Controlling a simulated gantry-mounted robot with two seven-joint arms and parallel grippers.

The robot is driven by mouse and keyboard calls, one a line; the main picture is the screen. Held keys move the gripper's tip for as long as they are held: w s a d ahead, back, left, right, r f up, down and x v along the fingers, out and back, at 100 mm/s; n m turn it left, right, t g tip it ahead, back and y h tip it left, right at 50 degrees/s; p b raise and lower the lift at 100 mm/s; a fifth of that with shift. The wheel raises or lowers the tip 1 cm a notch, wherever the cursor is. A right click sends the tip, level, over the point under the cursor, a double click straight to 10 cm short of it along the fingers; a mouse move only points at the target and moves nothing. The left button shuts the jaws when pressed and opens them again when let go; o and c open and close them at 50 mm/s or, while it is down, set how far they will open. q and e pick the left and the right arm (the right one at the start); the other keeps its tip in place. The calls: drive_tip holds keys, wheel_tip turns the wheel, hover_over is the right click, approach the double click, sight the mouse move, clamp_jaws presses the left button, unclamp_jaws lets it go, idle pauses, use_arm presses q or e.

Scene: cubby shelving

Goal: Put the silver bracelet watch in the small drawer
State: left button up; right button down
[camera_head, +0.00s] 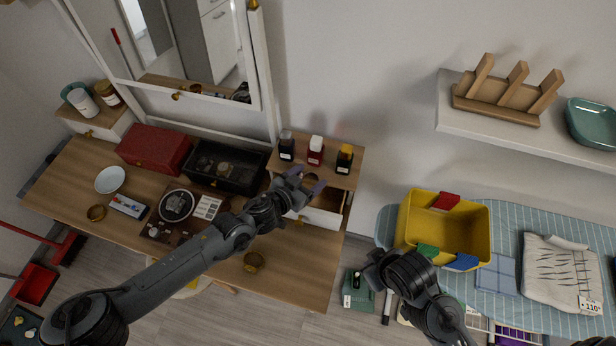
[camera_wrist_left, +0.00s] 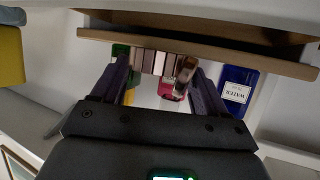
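The small drawer (camera_head: 322,217) has a white front under the small wooden shelf at the table's right end; it is pulled out. My left gripper (camera_head: 306,188) is over it. In the left wrist view the left gripper's fingers (camera_wrist_left: 158,88) are spread apart. A small brownish-silver piece (camera_wrist_left: 186,72) shows near the right-hand finger; I cannot tell whether it is the watch. The drawer holds a striped palette (camera_wrist_left: 150,61), a pink item (camera_wrist_left: 170,91) and a blue box (camera_wrist_left: 237,88). I cannot clearly identify the silver bracelet watch. My right gripper (camera_head: 372,272) hangs right of the table, fingers unclear.
Three bottles (camera_head: 315,150) stand above the drawer. A yellow bin (camera_head: 410,218) is on the right.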

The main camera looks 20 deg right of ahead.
use_arm(q)
drive_tip(key=o, duration=0.4)
